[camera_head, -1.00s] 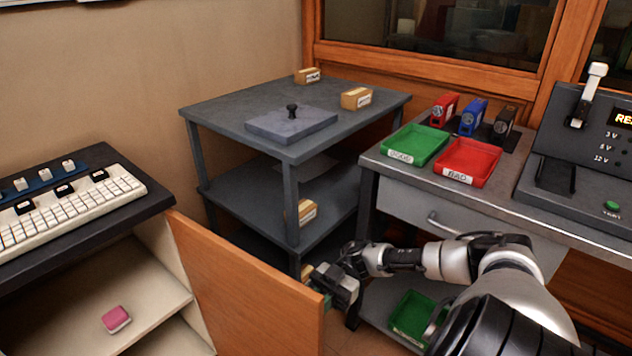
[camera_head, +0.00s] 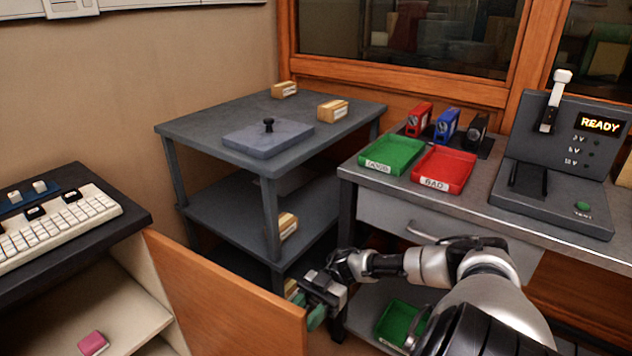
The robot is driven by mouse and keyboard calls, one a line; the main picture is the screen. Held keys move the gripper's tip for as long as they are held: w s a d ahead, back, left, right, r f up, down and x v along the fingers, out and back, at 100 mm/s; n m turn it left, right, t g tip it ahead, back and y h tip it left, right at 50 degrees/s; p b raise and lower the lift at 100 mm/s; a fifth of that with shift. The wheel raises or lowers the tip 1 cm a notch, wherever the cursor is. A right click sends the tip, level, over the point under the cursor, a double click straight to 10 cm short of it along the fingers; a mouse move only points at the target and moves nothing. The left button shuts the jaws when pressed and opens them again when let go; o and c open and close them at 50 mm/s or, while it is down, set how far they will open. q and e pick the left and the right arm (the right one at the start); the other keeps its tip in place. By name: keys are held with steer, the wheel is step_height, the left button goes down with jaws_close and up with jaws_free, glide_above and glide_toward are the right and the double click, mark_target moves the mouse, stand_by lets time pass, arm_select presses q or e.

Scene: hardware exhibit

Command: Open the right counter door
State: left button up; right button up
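The right counter door (camera_head: 232,300) is an orange-brown wooden panel at the lower left. It stands swung out from the counter (camera_head: 75,225), and shelves show inside the cabinet. My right gripper (camera_head: 308,312) is at the door's outer edge, at the end of the arm coming in from the right. Its fingers are partly hidden by the gripper body and the door edge, so I cannot tell whether they are open or touch the door. My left gripper is out of view.
A grey shelf unit (camera_head: 187,130) stands behind the door. A workbench (camera_head: 470,205) with green (camera_head: 392,155) and red (camera_head: 444,168) trays is at the right. A pink block (camera_head: 92,343) lies on a cabinet shelf. A keyboard (camera_head: 60,228) sits on the counter.

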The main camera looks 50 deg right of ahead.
arm_select(q)
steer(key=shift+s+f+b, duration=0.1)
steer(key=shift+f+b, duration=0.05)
steer(key=shift+b, duration=0.5)
arm_select(e)
steer(key=d, duration=0.9)
steer(key=shift+w, duration=0.2)
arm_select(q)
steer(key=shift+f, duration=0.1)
arm_select(e)
steer(key=shift+a, duration=0.1)
